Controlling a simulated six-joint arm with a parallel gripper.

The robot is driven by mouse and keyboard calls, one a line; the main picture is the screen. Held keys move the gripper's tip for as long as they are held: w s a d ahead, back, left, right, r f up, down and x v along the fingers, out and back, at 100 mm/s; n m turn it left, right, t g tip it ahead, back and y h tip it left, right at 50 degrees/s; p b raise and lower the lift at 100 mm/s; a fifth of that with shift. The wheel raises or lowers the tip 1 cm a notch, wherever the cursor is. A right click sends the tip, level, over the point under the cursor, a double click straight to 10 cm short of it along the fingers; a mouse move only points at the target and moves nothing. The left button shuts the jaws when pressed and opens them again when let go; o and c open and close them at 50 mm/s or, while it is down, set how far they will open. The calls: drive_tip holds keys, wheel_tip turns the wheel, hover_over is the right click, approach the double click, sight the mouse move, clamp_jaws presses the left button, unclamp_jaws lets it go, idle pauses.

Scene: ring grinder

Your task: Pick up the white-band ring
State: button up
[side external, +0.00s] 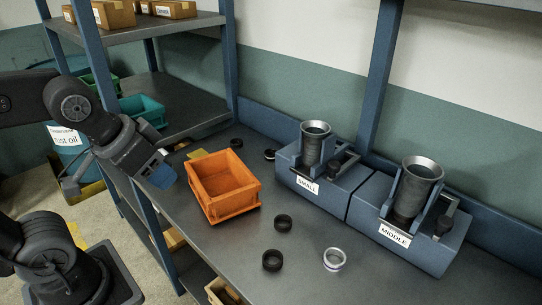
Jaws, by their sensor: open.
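A ring with a bright white band (334,259) lies flat on the grey bench near its front, right of two dark rings. Another dark ring (270,154) with a paler edge lies at the back beside the small grinder; its marking is too small to tell. My gripper (116,180) is at the left, beyond the orange bin and well apart from every ring. Its jaws are open, with nothing seen between them.
An orange bin (222,206) stands between my gripper and the front rings. Dark rings lie in front (283,222), (272,260) and at the back (237,142). Grinders labelled SMALL (318,165) and MIDDLE (422,220) line the back. Blue shelf posts (380,75) rise nearby.

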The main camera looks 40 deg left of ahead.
drive_tip(key=o, duration=0.7)
